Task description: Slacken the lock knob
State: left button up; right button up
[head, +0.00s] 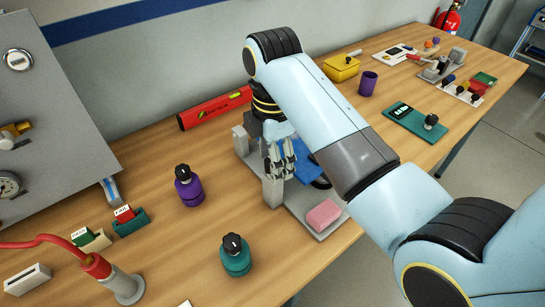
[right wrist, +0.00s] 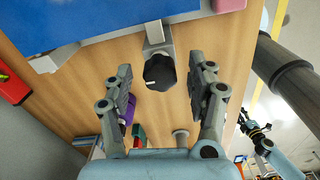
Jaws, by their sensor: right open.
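The lock knob (right wrist: 160,72) is black with a white mark and sits on a grey bracket (right wrist: 155,35) in the right wrist view. My right gripper (right wrist: 162,78) is open, with one finger on each side of the knob and a visible gap to both. In the head view my right gripper (head: 279,160) is at the grey fixture (head: 241,140), in front of its blue plate (head: 306,165). I cannot make out the knob there. What looks like my left gripper (right wrist: 246,124) shows small at the right of the wrist view; its fingers are unclear.
A pink block (head: 323,214) lies on the fixture's base. A purple knobbed pot (head: 188,188) and a teal one (head: 235,256) stand to the left. Bare table lies between the pots and fixture.

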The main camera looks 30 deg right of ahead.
notch_tip(320, 180, up, 7)
jog(key=shift+r, duration=0.15)
dwell(0.7)
